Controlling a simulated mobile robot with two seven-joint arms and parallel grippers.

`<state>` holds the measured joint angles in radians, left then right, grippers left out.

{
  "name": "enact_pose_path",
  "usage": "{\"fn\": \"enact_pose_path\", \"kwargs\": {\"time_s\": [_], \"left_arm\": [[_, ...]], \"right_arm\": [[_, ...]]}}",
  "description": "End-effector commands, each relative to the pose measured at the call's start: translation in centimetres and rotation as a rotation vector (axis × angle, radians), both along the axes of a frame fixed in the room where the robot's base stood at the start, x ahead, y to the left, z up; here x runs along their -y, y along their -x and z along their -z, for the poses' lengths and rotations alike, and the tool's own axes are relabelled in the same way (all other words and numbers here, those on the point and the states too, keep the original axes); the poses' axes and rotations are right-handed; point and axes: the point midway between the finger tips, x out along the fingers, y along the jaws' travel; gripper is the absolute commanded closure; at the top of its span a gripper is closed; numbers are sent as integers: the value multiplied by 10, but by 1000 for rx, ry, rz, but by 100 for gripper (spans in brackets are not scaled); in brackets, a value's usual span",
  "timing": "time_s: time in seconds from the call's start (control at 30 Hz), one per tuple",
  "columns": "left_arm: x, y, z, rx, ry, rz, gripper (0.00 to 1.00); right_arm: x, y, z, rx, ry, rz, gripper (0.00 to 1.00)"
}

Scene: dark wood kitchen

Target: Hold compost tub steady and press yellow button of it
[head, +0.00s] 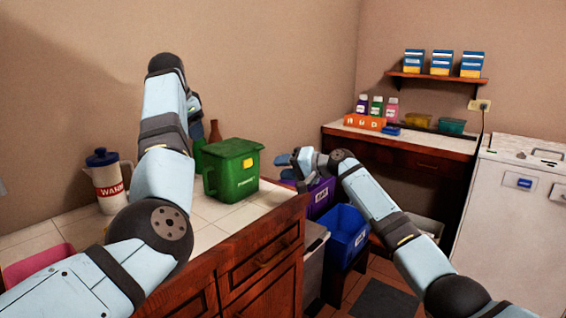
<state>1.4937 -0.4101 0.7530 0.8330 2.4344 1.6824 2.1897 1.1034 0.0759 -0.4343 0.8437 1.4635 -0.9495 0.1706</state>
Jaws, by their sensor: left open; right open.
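The green compost tub (231,178) stands upright on the white tiled counter, with a handle on its left side. Its yellow button (249,162) is on the front, near the upper right. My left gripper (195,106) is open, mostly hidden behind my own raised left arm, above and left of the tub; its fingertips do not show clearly. My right gripper (286,162) is open and empty, just right of the tub and apart from it, at about the height of the button.
A white jug (108,185) with a blue lid and a pink bin (38,265) are at the left. A brown bottle (215,132) stands behind the tub. Purple (321,196) and blue (345,235) bins sit below right. The counter's front edge (262,222) runs before the tub.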

Motion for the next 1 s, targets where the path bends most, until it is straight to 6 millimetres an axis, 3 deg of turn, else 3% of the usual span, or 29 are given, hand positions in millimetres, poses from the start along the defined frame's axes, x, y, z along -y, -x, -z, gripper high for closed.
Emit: {"fn": "enact_pose_path", "kwargs": {"time_s": [0.1, 0.27, 0.7, 1.0], "left_arm": [[0, 0, 1, 0, 0, 0, 55], [1, -5, 11, -1, 0, 0, 55], [12, -38, 85, -3, 3, 1, 55], [17, -53, 120, -1, -1, 1, 55]], "right_arm": [[-4, -4, -15, -17, -29, -11, 57], [-5, -4, -18, -21, -37, -14, 57], [-5, -4, -18, -21, -36, -15, 57], [-5, -4, -18, -20, -35, -15, 57]]}}
